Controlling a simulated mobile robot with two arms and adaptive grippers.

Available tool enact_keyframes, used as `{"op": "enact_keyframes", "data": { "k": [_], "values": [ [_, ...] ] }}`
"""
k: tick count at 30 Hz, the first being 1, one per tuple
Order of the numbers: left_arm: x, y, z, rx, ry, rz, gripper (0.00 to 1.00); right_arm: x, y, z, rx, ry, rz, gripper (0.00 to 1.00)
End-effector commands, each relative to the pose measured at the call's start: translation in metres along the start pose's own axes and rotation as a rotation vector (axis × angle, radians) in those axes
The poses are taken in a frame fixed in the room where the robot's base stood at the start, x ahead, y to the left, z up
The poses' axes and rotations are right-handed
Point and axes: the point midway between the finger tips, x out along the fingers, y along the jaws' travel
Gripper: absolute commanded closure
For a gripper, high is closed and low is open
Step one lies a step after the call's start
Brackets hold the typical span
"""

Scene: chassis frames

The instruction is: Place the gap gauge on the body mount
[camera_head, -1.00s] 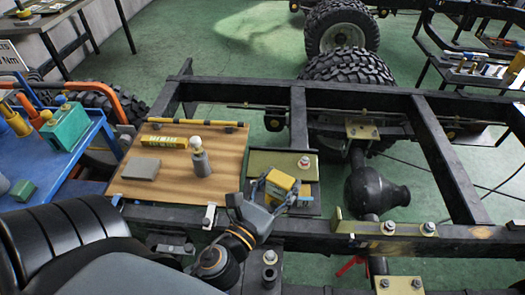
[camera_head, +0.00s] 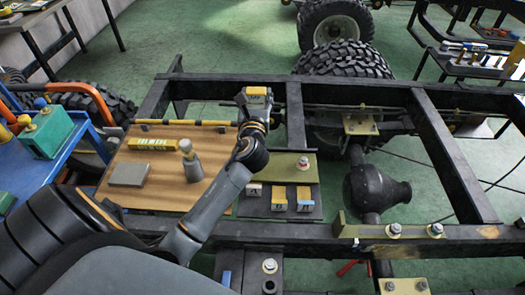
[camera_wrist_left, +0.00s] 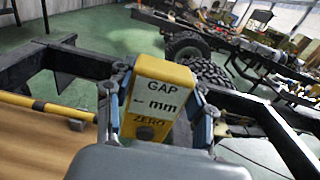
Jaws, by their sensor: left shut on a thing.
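The yellow gap gauge (camera_wrist_left: 163,100) shows its "GAP mm ZERO" face in the left wrist view, and it also shows in the head view (camera_head: 258,94). My left gripper (camera_head: 256,104) is shut on the gauge, with its fingers on either side. It holds the gauge up near the frame's far rail, upright as far as I can tell. Bracket-like mounts with bolts show on the chassis: a tan plate (camera_head: 361,125) on the crossmember and an olive bracket (camera_head: 393,230) at the near rail. I cannot tell which is the body mount. My right gripper is not in view.
A wooden board (camera_head: 165,195) carries a grey block (camera_head: 129,174), a yellow box (camera_head: 151,144) and a grey bottle-like object (camera_head: 191,165). A dark tray (camera_head: 258,211) holds small blocks. Black chassis rails (camera_head: 455,165) surround open gaps.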

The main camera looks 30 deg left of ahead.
Motion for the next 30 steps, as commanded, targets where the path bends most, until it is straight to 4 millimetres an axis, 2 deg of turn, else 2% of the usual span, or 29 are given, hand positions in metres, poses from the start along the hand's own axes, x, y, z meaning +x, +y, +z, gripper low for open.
{"op": "enact_keyframes", "data": {
  "k": [1, 5, 6, 9, 12, 17, 20, 24, 30],
  "values": [
    [-0.014, -0.004, -0.009, -0.004, 0.004, -0.002, 0.89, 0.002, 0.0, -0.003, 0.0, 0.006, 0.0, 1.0],
    [-0.046, -0.011, -0.023, -0.003, 0.003, -0.001, 0.89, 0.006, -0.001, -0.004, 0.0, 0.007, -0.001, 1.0],
    [-0.052, -0.012, -0.035, -0.001, 0.004, 0.0, 0.89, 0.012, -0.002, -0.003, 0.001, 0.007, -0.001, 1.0],
    [-0.066, -0.015, -0.052, 0.0, 0.002, -0.001, 0.89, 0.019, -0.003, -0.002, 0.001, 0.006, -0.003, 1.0],
    [-0.076, -0.018, -0.063, -0.001, 0.0, -0.001, 0.89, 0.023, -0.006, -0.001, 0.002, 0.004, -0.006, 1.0],
    [-0.083, -0.02, -0.071, 0.0, -0.003, -0.001, 0.89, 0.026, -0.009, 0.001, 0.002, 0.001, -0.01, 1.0],
    [-0.091, -0.022, -0.082, 0.001, -0.001, -0.002, 0.89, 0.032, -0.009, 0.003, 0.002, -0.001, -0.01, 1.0],
    [-0.091, -0.021, -0.104, 0.003, -0.001, -0.001, 0.89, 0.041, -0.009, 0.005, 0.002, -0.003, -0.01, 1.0],
    [-0.09, -0.021, -0.109, 0.0, -0.004, -0.001, 0.89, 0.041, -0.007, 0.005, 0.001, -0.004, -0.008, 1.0]
  ]
}}
